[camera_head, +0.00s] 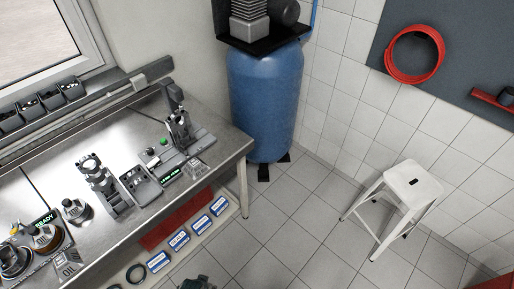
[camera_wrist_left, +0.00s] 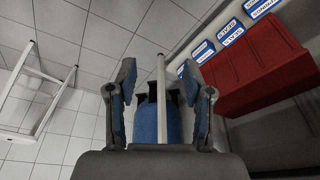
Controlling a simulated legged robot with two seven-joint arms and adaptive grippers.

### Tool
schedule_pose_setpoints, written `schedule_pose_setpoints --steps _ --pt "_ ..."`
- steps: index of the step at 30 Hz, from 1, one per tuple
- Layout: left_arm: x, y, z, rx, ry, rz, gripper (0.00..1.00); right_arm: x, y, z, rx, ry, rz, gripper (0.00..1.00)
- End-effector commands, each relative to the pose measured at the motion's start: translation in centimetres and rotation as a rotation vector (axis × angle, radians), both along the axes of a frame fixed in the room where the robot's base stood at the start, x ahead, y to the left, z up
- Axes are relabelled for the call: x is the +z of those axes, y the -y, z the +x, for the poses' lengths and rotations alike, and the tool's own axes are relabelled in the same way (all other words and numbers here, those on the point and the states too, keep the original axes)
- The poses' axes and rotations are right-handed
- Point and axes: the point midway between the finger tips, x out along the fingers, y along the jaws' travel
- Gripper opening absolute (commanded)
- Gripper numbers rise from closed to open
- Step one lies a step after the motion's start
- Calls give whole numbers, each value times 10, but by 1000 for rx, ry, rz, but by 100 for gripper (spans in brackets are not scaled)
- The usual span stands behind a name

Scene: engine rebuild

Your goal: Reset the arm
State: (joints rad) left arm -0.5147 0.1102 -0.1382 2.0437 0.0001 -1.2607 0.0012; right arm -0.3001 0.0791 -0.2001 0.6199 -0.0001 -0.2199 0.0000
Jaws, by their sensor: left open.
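My left gripper (camera_wrist_left: 158,78) shows in the left wrist view with its two blue-and-grey fingers spread apart. Nothing is held between them. A pale table leg (camera_wrist_left: 161,95) and the blue tank (camera_wrist_left: 172,122) show through the gap, beyond the fingers.
A metal workbench (camera_head: 215,130) with fixtures stands at left in the head view. Its lower shelf holds blue-and-white boxes (camera_head: 179,240) and a red bin (camera_wrist_left: 262,72). The blue tank (camera_head: 265,95) stands beyond the bench. A white stool (camera_head: 412,185) is at right, with clear floor between.

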Motion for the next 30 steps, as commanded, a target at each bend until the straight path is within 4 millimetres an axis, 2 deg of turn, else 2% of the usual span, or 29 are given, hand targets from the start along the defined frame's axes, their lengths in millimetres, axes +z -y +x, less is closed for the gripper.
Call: schedule_pose_setpoints --steps 1,5,8,9,12,15,18,21,25,30 --pt "-21 0 -3 -2 -15 1 51 0 0 0 0 0 0 40" --pt "-84 -1 -16 -7 -42 4 51 0 1 0 0 0 -1 40" --pt "-145 -5 -40 -12 -72 8 51 0 1 0 0 0 -1 40" --pt "-169 -6 -53 -15 -83 9 51 0 1 0 0 0 -1 40" --pt "-220 -12 -93 -22 -111 12 51 0 1 0 0 -1 -1 40" --pt "-256 -20 -135 -27 -135 16 51 0 1 0 0 -1 -1 40" --pt "-277 -27 -170 -32 -151 18 51 0 1 0 0 -1 -1 40" --pt "-288 -32 -194 -36 -162 21 51 0 1 0 0 -1 -1 40" --pt "-293 -34 -208 -38 -166 21 51 0 1 0 0 0 -1 40" --pt "-293 -35 -209 -38 -166 21 51 0 1 0 0 0 -1 40"
